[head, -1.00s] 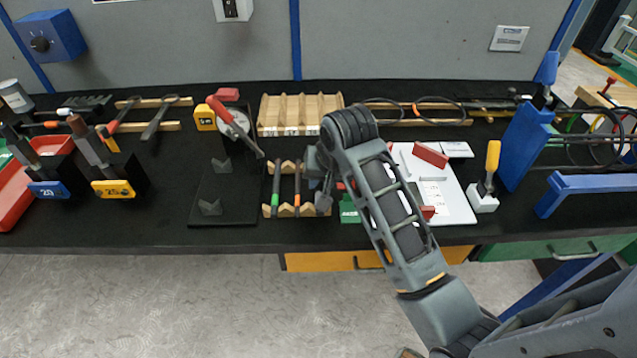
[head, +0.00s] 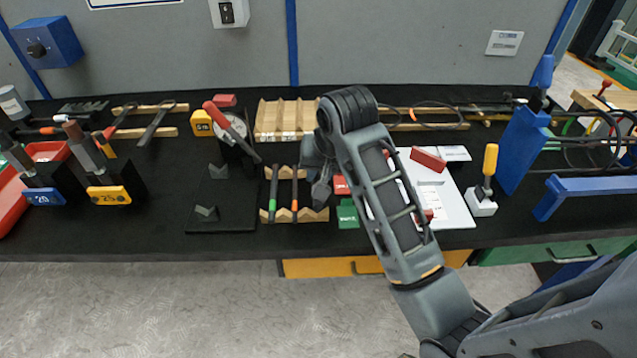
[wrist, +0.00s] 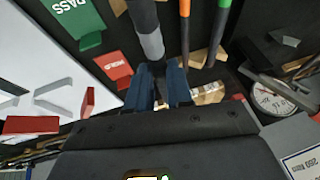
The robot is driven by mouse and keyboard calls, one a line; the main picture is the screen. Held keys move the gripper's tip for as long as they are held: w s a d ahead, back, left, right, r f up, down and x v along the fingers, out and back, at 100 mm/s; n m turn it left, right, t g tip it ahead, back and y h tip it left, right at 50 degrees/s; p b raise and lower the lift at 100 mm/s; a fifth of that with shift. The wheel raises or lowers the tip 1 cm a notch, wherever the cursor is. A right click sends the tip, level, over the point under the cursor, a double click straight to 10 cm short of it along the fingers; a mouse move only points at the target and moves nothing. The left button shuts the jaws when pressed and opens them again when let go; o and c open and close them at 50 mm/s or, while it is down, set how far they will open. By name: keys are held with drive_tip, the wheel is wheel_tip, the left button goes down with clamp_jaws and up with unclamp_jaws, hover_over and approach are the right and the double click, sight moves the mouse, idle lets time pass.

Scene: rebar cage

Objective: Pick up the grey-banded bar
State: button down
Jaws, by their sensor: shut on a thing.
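The grey-banded bar (wrist: 149,40) is a dark rod with a light grey band, and in the wrist view it runs down between my blue fingers. My gripper (wrist: 160,80) is shut on it near the band. In the head view my gripper (head: 319,190) is at the right end of the wooden rack (head: 285,216), and the bar is mostly hidden behind the gripper and arm. Whether the bar is clear of the rack cannot be told.
A green-banded bar (head: 274,195) and an orange-banded bar (head: 295,190) lie on the rack, left of my gripper. A green PASS tray (head: 347,214) and a red tray (head: 341,185) are close on the right. A dial gauge stand (head: 232,130) stands behind left.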

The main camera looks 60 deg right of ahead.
drive_tip(key=s+d+r, duration=0.1)
drive_tip(key=s+r, duration=0.6)
drive_tip(key=s, duration=0.4)
drive_tip(key=shift+s+p, duration=0.15)
drive_tip(key=shift+p, duration=0.2)
drive_tip(key=shift+s, duration=0.1)
